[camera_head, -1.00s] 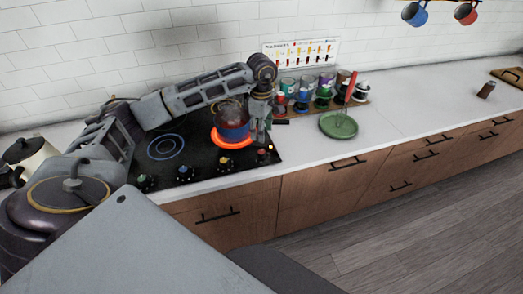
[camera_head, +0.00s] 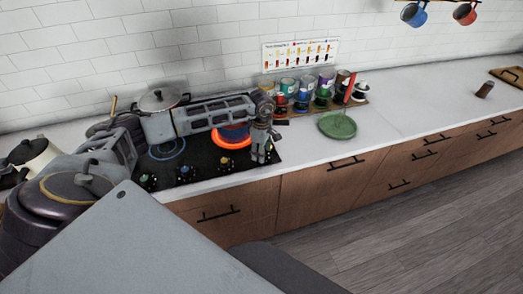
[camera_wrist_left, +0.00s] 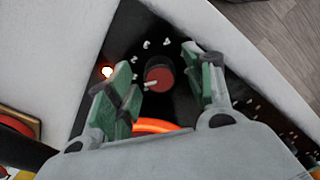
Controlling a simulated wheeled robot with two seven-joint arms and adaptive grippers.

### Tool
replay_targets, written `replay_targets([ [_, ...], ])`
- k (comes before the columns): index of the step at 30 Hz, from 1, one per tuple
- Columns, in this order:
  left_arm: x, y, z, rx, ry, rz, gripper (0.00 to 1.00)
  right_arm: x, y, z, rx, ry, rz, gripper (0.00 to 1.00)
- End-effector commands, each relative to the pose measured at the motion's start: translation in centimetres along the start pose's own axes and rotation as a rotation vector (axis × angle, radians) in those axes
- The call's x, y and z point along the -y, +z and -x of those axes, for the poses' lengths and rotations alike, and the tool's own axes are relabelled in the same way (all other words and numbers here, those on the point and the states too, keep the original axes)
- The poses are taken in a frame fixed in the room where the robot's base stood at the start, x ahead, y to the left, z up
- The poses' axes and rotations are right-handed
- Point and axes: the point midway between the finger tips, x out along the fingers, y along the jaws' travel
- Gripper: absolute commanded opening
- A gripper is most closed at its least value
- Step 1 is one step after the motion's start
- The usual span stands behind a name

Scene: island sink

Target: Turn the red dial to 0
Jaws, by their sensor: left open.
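The red dial (camera_wrist_left: 158,74) shows in the left wrist view on the black stove panel, with a dark skirt and a pale pointer toward the lower left. Small white marks (camera_wrist_left: 145,44) sit around it. My left gripper (camera_wrist_left: 157,62) is open, with one green-padded finger on each side of the dial; I cannot tell whether they touch it. In the head view my left gripper (camera_head: 261,152) points down at the right front corner of the stove (camera_head: 205,160) and hides the red dial. My right gripper is not in view.
A burner (camera_head: 232,142) glows orange behind the gripper, with a blue pot (camera_head: 236,131) on it partly hidden by my arm. Other knobs (camera_head: 185,173) line the stove front. A green plate (camera_head: 337,125) lies to the right. A lidded pot (camera_head: 158,100) stands behind my arm.

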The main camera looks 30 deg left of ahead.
Motion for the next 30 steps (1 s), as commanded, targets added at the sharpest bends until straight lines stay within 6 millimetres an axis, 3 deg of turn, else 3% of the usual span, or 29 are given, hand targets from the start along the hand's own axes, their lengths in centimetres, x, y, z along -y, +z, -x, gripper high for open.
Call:
replay_targets([
  [8, 0.00, 0.02, -0.13, 0.000, 0.000, 0.000, 0.52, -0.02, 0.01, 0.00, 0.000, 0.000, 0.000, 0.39],
  [19, -0.01, 0.03, -0.10, 0.000, 0.001, -0.001, 0.07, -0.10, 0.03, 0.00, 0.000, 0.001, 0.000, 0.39],
  [30, -0.03, 0.03, -0.13, 0.000, 0.001, 0.031, 0.06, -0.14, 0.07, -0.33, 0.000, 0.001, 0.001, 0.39],
])
